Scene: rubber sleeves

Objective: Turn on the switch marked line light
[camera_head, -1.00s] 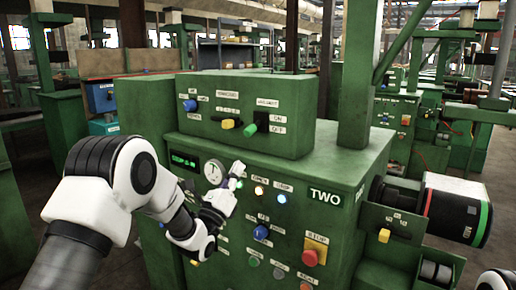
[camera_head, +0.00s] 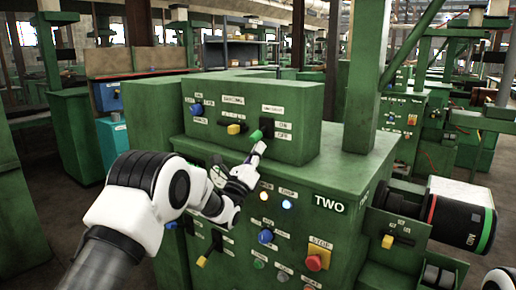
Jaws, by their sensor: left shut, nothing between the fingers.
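The line light switch (camera_head: 255,135) is a lever with a green tip on a black plate, at the right of the upper green box's front. Its label is above it and ON and OFF labels are to its right. The lever's green end points down and out to the left. My left gripper (camera_head: 259,149) is shut and empty, with its fingertips just below the green tip. I cannot tell if they touch it. My right gripper is out of view; only a white piece of my right arm shows at the bottom right corner.
A yellow switch (camera_head: 236,129) and a blue knob (camera_head: 197,109) are left on the same box. The lower panel holds lit lamps (camera_head: 286,204), a blue knob (camera_head: 265,236) and a red stop button (camera_head: 314,263). A motor (camera_head: 458,214) juts out at right.

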